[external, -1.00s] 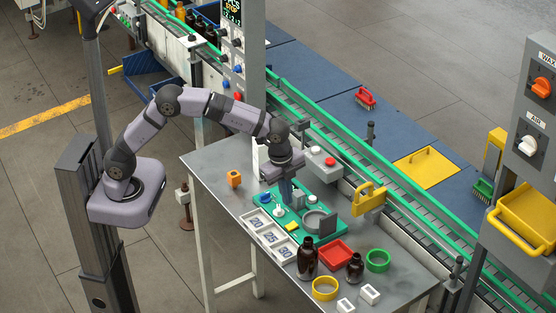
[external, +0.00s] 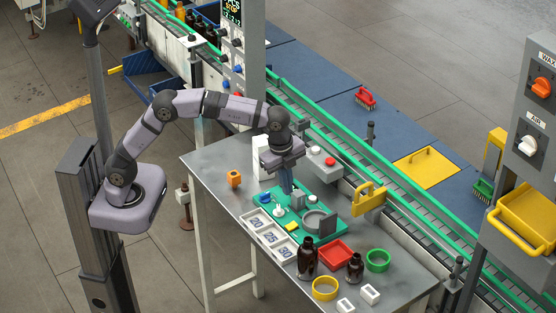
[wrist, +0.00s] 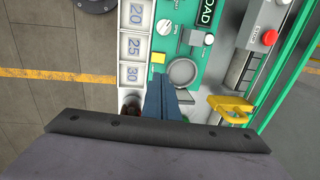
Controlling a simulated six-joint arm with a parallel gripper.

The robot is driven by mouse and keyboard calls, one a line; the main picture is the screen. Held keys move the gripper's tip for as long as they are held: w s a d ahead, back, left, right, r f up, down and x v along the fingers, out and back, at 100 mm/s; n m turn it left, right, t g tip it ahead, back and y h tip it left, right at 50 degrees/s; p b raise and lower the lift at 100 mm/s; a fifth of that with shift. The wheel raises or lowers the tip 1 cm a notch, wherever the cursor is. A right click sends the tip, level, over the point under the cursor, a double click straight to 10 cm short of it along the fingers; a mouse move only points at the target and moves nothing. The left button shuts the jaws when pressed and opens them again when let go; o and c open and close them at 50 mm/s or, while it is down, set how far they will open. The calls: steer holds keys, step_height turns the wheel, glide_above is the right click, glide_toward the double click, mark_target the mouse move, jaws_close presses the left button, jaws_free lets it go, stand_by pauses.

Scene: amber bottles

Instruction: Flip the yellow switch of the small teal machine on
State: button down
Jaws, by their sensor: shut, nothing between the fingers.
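The small teal machine (external: 327,232) is a flat teal base on the grey table, with knobs, grey blocks and a round grey dish on it. Which way the switch is set cannot be told. My gripper (external: 287,191) is shut and empty, held above the back part of the machine and apart from the switch. In the wrist view its blue fingers (wrist: 160,78) point toward the switch.
A white tray with number tiles (external: 262,233) lies along the machine's left side. Brown bottles (external: 307,258), a red tray (external: 336,253), and yellow (external: 325,289) and green (external: 378,261) rings stand in front. A yellow bracket (external: 369,198) and the conveyor border the right.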

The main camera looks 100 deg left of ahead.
mark_target(295, 223)
steer(key=shift+w+a+b, duration=0.35)
steer(key=shift+b, duration=0.8)
steer(key=shift+r, duration=0.1)
steer(key=f+p, duration=0.1)
steer(key=f, duration=0.3)
steer(key=w+a+f+p, duration=0.1)
steer(key=f+p, duration=0.1)
steer(key=f, duration=0.3)
steer(key=f+p, duration=0.1)
steer(key=f, duration=0.4)
steer(key=shift+w+a, duration=0.15)
